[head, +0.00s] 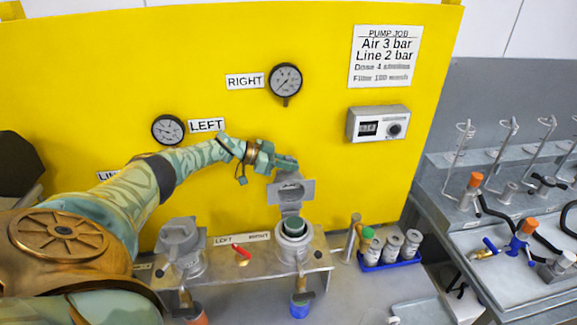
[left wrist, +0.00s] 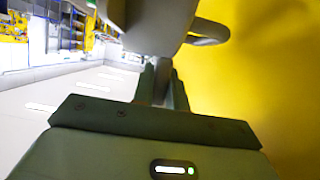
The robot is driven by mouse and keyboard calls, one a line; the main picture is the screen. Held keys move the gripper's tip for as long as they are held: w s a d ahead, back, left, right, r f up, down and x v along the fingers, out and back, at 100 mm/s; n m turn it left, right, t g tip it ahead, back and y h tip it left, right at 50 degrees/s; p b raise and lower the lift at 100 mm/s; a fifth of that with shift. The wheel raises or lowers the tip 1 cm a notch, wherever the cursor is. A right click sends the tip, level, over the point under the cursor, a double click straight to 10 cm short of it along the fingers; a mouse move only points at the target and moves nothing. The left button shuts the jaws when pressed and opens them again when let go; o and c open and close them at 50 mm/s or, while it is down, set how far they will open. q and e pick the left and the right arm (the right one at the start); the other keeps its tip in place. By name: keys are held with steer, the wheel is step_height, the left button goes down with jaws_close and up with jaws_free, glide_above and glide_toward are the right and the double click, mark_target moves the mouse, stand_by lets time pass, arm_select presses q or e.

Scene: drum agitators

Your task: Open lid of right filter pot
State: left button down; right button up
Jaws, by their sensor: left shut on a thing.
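The right filter pot (head: 294,246) is a grey pot on the metal bench, with a dark green round part showing in its open mouth. Its grey lid (head: 292,191) stands raised, roughly upright, above and behind the mouth. My left gripper (head: 286,164) is at the top edge of this lid and shut on it; the fingertips are partly hidden. In the left wrist view the closed fingers (left wrist: 163,82) meet the grey lid (left wrist: 160,22). The left filter pot (head: 181,254) has its grey lid (head: 180,231) down. My right gripper is not in view.
A yellow panel (head: 340,165) with two gauges stands close behind the pots. A red-handled valve (head: 243,253) sits between the pots. A rack (head: 500,160) stands far right.

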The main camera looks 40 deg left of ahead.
arm_select(q)
steer(key=shift+w+a+f, duration=0.1)
steer(key=shift+w+a, duration=0.15)
steer(key=shift+a, duration=0.05)
steer(key=c, duration=1.4)
jaws_free()
steer(key=v, duration=0.7)
steer(key=shift+a, duration=0.15)
steer(key=shift+s, duration=0.1)
